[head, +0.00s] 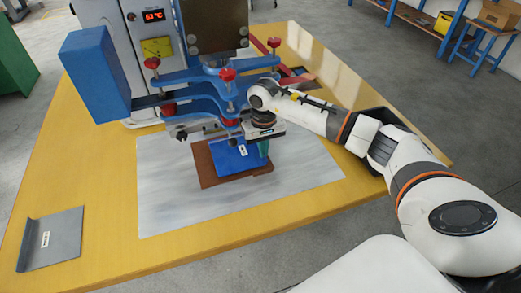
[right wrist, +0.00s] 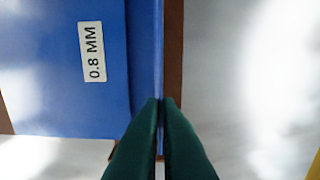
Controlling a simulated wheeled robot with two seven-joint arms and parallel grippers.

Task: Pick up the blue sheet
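The blue sheet (head: 233,161) lies on a brown board in the middle of the table, below the blue and red machine. It has a white label. In the right wrist view the sheet (right wrist: 60,60) shows its label reading "0.8 MM" and an upright flange along its right edge. My right gripper (head: 262,150) is at the sheet's right side. Its green fingertips (right wrist: 160,102) are closed on either side of the thin flange, which shows as a narrow blue strip between them. The fingers hide part of the flange. My left gripper is not in view.
The brown board (head: 205,165) rests on a grey mat (head: 165,205) on the yellow table (head: 100,130). The machine (head: 215,80) with red knobs stands close behind the sheet. A grey bent sheet (head: 60,240) lies at front left.

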